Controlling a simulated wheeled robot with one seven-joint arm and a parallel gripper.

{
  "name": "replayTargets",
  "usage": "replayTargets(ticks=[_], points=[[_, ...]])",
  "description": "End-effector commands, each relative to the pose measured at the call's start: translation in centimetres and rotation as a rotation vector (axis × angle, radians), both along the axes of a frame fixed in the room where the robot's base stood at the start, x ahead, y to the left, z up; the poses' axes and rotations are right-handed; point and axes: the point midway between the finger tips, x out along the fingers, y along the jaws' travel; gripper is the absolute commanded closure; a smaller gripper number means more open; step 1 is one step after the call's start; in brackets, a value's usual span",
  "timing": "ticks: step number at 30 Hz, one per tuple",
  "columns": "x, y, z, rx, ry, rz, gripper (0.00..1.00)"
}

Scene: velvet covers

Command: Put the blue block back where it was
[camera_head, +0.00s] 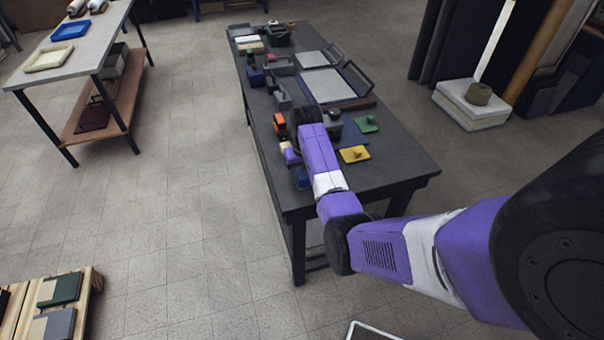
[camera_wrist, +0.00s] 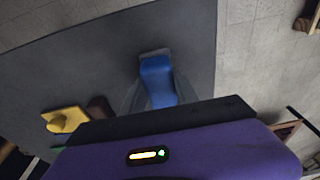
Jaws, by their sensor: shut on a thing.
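The blue block (camera_wrist: 158,80) is between the two grey fingers of my gripper (camera_wrist: 150,95) in the wrist view, and the gripper is shut on it. The block is over the dark table top (camera_wrist: 110,65), close to the table edge. I cannot tell whether its far end touches the top; a dark grey patch lies at that end. In the head view, a dark blue piece (camera_head: 302,178) shows beside my arm near the left table edge, and it looks like the same block. My arm hides much of the gripper there.
A yellow plate with a knob (camera_head: 354,154) and a green one (camera_head: 367,124) lie right of my arm. An orange item (camera_head: 279,123) stands near the left edge. Grey trays (camera_head: 329,86) and several small items fill the far half. The near end of the table is bare.

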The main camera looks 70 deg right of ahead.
Motion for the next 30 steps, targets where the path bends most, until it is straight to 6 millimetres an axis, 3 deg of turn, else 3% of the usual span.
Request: replayTargets(ticks=[2,3,6,20,30], points=[[0.0,0.0,-0.2,0.0,0.0,0.0,1.0],[0.0,0.0,-0.3,0.001,0.001,0.0,0.62],[0.0,0.0,-0.3,0.001,0.001,0.0,0.42],[0.0,0.1,0.7,0.0,0.0,0.001,0.42],[-0.6,0.7,7.2,-0.002,-0.002,0.001,0.42]])
